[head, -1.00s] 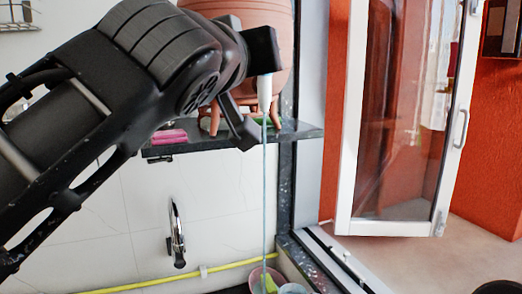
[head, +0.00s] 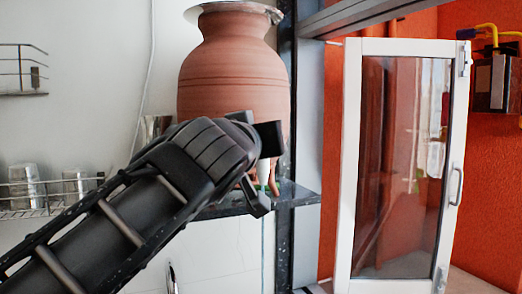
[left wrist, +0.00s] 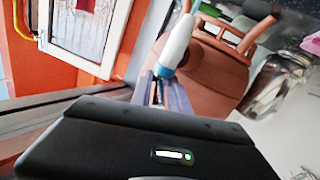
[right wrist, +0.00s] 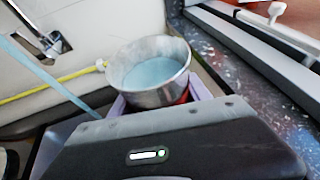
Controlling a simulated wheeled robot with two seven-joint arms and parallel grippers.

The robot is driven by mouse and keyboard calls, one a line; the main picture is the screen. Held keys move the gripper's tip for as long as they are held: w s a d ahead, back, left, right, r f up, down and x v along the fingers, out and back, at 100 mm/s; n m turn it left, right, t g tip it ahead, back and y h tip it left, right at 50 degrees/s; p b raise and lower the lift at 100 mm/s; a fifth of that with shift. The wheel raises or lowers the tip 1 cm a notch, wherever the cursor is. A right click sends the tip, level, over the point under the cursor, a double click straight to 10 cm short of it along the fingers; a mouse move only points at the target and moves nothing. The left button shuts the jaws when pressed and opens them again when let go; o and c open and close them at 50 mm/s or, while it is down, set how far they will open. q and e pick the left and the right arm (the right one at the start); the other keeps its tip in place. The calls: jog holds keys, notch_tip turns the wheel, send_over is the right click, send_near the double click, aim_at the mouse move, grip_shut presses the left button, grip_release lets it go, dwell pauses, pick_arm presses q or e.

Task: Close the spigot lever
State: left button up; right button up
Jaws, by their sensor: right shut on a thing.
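The clay waterpot (head: 235,90) stands on a dark shelf. Its white spigot (head: 264,176) shows between the spread fingers of my left gripper (head: 263,168). The left wrist view shows the white-and-blue spigot (left wrist: 178,42) just beyond the fingertips (left wrist: 163,92); contact is unclear. The lever cannot be made out apart from the spigot. A thin blue stream (head: 263,240) hangs below the shelf and also shows in the right wrist view (right wrist: 55,82). My right gripper (right wrist: 160,100) is shut on a metal cup (right wrist: 150,90) holding bluish water.
The dark shelf (head: 300,195) juts out beneath the pot. A glazed window door (head: 400,170) stands open to the right. Steel cups (head: 25,182) sit on a wire rack at left. A yellow hose (right wrist: 50,88) and wall tap (right wrist: 48,42) are near the cup.

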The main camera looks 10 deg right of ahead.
pick_arm(q)
grip_shut()
pick_arm(e)
jog(key=shift+w, duration=0.1)
